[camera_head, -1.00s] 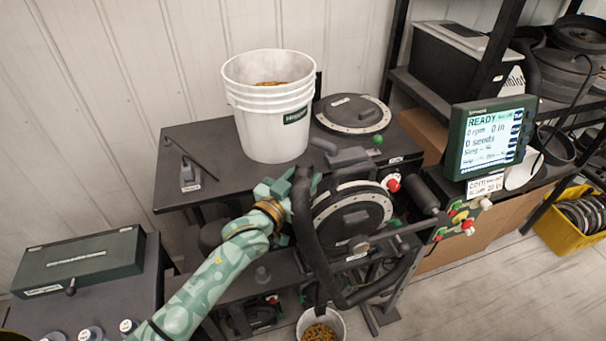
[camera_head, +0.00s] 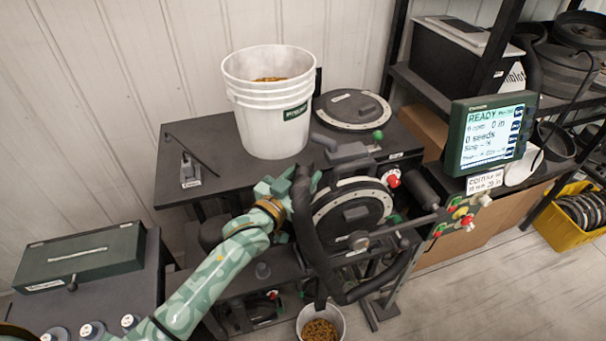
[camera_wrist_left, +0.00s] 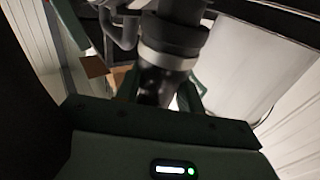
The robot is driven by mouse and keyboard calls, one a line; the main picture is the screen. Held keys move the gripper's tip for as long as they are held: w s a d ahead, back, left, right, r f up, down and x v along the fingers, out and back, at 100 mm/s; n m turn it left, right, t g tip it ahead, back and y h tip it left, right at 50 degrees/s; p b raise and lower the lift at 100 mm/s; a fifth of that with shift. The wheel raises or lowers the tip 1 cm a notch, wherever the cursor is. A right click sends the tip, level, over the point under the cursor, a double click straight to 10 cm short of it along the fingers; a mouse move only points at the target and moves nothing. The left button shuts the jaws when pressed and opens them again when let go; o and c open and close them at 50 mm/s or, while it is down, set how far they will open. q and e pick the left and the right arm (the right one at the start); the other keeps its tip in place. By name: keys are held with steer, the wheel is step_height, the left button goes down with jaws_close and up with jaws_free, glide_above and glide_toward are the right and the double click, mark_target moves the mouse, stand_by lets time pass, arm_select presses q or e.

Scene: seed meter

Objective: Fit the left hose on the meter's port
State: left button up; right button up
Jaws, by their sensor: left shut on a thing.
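My left gripper (camera_head: 294,190), on the green patterned arm, is shut on the black left hose (camera_head: 308,232) near its upper end. The hose hangs in front of the meter (camera_head: 355,212), a dark round housing with a pale ring, and loops below it. In the left wrist view, my left gripper's fingers (camera_wrist_left: 162,92) stand either side of the hose end (camera_wrist_left: 155,86), close to a pale grey ring (camera_wrist_left: 167,58). A dark fitting lies just beyond; I cannot tell whether hose and port are joined. My right gripper is not in view.
A white bucket (camera_head: 268,122) stands on the dark bench (camera_head: 215,150) behind the gripper. A small seed pail (camera_head: 340,312) is below the hose loop. A monitor (camera_head: 490,135) stands at right. A green box (camera_head: 85,258) is at left.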

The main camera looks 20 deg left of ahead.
arm_select(q)
steer(key=shift+f+b, duration=0.3)
steer(key=shift+f, duration=0.2)
stand_by(0.4)
steer(key=o, duration=1.2)
steer(key=b+v, duration=0.1)
steer(key=v, duration=1.5)
steer(key=shift+s+b, duration=0.2)
steer(key=shift+b, duration=0.1)
